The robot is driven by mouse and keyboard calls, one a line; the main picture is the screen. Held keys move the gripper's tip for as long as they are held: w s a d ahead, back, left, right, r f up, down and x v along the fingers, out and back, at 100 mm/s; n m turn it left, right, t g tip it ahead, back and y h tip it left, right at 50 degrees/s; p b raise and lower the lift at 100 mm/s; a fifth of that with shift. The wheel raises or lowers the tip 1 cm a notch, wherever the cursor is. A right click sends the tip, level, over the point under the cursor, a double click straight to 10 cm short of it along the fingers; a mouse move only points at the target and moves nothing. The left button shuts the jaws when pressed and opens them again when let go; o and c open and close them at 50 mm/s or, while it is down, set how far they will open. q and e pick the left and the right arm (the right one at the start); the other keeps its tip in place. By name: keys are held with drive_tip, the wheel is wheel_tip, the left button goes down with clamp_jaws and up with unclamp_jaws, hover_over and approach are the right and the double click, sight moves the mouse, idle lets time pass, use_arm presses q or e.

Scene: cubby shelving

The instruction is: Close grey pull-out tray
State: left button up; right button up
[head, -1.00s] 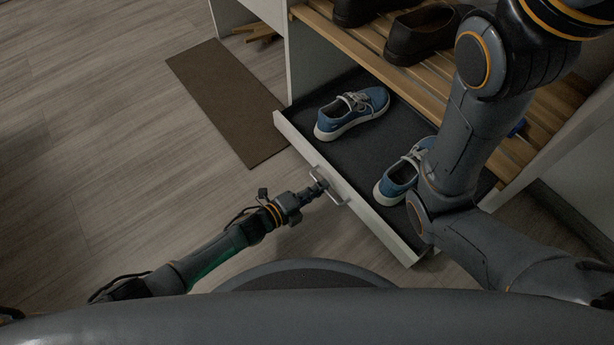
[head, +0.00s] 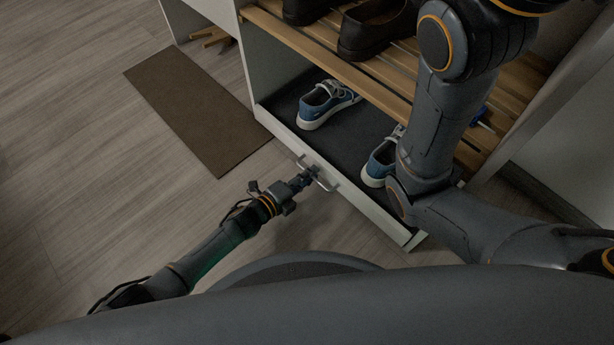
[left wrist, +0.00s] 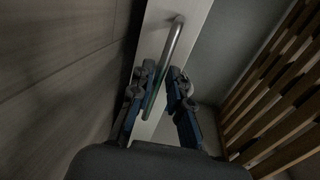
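The grey pull-out tray (head: 334,193) sticks out under the slatted shelf, partly open, with a pale front and dark floor. A pair of blue shoes (head: 326,104) (head: 379,163) lies in it; the right one is partly hidden by my right arm. A metal bar handle (head: 325,184) is on the front; it also shows in the left wrist view (left wrist: 173,42). My left gripper (head: 311,174) is at the handle. In the left wrist view its fingers (left wrist: 160,70) stand apart, one on each side of the bar, with a gap visible. My right gripper is out of view.
Dark shoes (head: 372,28) stand on the slatted wooden shelf (head: 335,70) above the tray. A brown mat (head: 195,110) lies on the floor left of the unit. The wooden floor (head: 80,140) to the left is clear. My right arm crosses over the tray's right part.

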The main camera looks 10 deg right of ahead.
use_arm(q)
drive_tip(key=shift+o, duration=0.3)
drive_tip(key=v, duration=1.2)
drive_tip(key=shift+f, duration=0.1)
drive_tip(key=shift+a, duration=0.1)
